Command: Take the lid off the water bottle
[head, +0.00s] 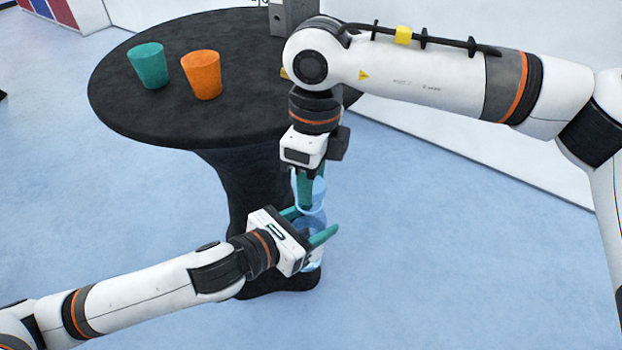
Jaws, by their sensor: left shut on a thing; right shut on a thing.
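A clear bluish water bottle (312,262) is held upright in front of the black table. My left gripper (317,226) is shut around the bottle's body from the left, its green fingers on either side. My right gripper (307,198) points down from above, its green fingers at a light-blue, see-through lid (319,192) at the top of the bottle. It is shut on the lid. The fingers partly hide the lid and the bottle. I cannot tell whether the lid and the bottle are touching or apart.
A round table with a black cloth (180,115) stands behind the grippers. A green cup (148,66) and an orange cup (201,76) stand on its left side. A grey box-like object (291,17) is at its back edge. The blue floor is clear at the right.

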